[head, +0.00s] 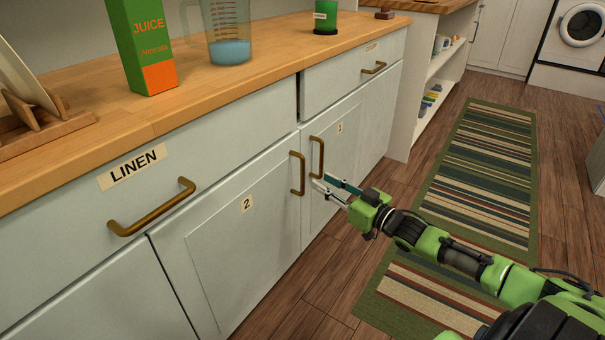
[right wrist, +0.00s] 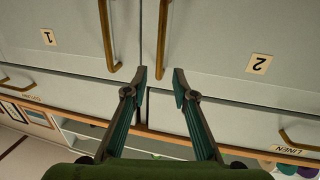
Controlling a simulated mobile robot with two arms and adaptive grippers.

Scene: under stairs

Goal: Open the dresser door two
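Dresser door two (head: 238,230) is a pale grey panel with a "2" label, and it looks closed. Its vertical brass handle (head: 297,173) is on its right edge. My right gripper (head: 322,183) is open in front of the handles, its fingers pointing toward the dresser. In the right wrist view, which is upside down, the open fingertips (right wrist: 161,78) have one end of door two's handle (right wrist: 162,38) in line between them. I cannot tell whether they reach around it. The "2" label (right wrist: 259,64) shows at the right there. My left gripper is not in view.
Door one's handle (head: 317,157) is close beside door two's. The LINEN drawer (head: 75,225) is above, with a brass handle (head: 152,208). A juice carton (head: 142,45) and a measuring jug (head: 228,35) stand on the wooden top. A striped rug (head: 480,165) lies on the floor.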

